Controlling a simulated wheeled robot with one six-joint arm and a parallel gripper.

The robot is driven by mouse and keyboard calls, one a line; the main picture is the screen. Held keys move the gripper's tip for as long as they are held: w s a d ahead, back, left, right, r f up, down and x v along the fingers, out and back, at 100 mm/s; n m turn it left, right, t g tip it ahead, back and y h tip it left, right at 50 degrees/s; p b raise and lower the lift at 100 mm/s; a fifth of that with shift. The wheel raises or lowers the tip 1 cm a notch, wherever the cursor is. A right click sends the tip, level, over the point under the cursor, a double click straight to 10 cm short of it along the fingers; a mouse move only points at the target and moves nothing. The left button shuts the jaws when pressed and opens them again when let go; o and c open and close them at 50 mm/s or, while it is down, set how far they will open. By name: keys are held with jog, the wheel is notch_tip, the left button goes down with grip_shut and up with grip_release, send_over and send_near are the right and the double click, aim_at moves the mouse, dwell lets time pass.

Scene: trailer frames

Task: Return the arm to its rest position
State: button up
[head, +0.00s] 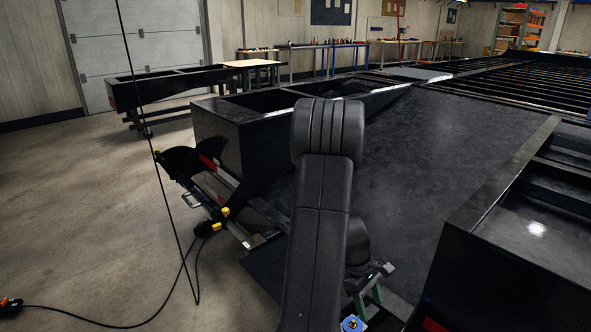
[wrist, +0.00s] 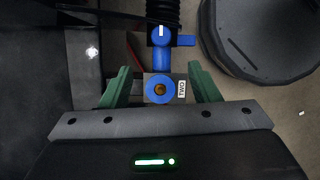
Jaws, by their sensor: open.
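My arm stands bent in the middle of the head view, with my gripper (head: 368,300) low beside it. In the wrist view my gripper (wrist: 159,70) is open, with one green finger on each side of a blue coupling (wrist: 160,60). The coupling has a round brass-coloured centre and a label reading "TWO". Gaps show between the fingers and the coupling, so it is not gripped. A blue fitting (head: 352,324) also shows at the bottom of the head view, partly cut off by the frame edge.
Black trailer frames (head: 440,150) fill the middle and right, close to my arm. A black cable (head: 140,322) with yellow-marked connectors (head: 207,228) runs over the floor at left. A black ribbed hose (wrist: 164,12) meets the blue fitting. Open concrete floor (head: 60,220) lies at left.

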jog(key=shift+s+d+f+m+g+y+b, duration=0.1)
jog(key=shift+d+f+m+g+y+b, duration=0.1)
jog(key=shift+d+f+m+b, duration=0.3)
jog(key=shift+d+f+m+g+y+b, duration=0.1)
jog(key=shift+d+f+m+y+b, duration=0.1)
jog(key=shift+f+m+b, duration=0.5)
jog(key=shift+s+d+f+m+g+y+b, duration=0.1)
jog(key=shift+d+f+m+y+b, duration=0.2)
jog(key=shift+b, duration=0.45)
